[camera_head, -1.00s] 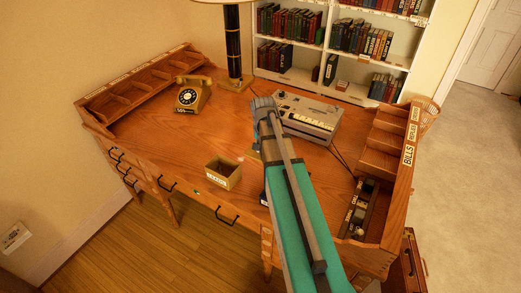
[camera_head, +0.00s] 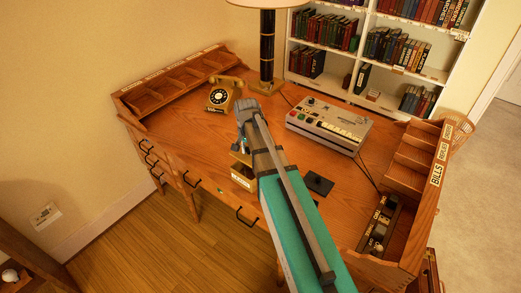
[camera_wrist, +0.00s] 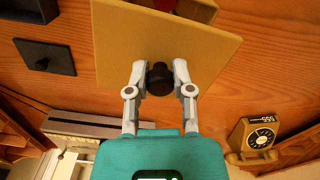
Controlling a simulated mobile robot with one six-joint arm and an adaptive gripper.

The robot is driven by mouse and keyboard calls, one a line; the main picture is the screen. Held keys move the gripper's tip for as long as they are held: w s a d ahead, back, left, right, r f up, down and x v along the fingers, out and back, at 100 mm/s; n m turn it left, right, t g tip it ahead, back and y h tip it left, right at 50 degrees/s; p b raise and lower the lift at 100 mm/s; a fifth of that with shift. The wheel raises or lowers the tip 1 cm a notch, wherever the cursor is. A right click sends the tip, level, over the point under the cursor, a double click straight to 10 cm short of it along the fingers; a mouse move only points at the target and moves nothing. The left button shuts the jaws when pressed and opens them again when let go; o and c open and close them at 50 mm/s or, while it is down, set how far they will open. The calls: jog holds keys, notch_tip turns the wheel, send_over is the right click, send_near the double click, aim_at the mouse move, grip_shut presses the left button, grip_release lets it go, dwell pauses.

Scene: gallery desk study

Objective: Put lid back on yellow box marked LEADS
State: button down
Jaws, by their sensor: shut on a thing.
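My gripper (camera_wrist: 160,78) is shut on the black knob of a flat, square yellow lid (camera_wrist: 165,40), seen in the wrist view. In the head view my gripper (camera_head: 244,127) is above the yellow box (camera_head: 243,180), which stands near the desk's front edge with a white label facing forward. My arm hides part of the box and most of the lid. In the wrist view the open box (camera_wrist: 203,8) shows past the lid's edge, with something red inside. The lid appears above the box, apart from it and not lined up with it.
A black lid with a knob (camera_head: 319,184) lies on the desk (camera_head: 195,140) to the right, near a dark box (camera_wrist: 30,10). A gold telephone (camera_head: 222,97) stands behind left. A grey keyed machine (camera_head: 330,124) and a lamp (camera_head: 267,50) stand at the back.

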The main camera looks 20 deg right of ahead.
jog(key=shift+w+a, duration=0.1)
jog(key=shift+a, duration=0.25)
jog(key=shift+f, duration=0.15)
jog(key=shift+f+b, duration=3.05)
jog(key=shift+b, duration=0.15)
jog(key=shift+f, duration=0.15)
dwell(0.4)
jog(key=shift+c, duration=2.1)
grip_release()
jog(key=shift+o, duration=0.3)
jog(key=o, duration=0.4)
jog(key=shift+c, duration=0.2)
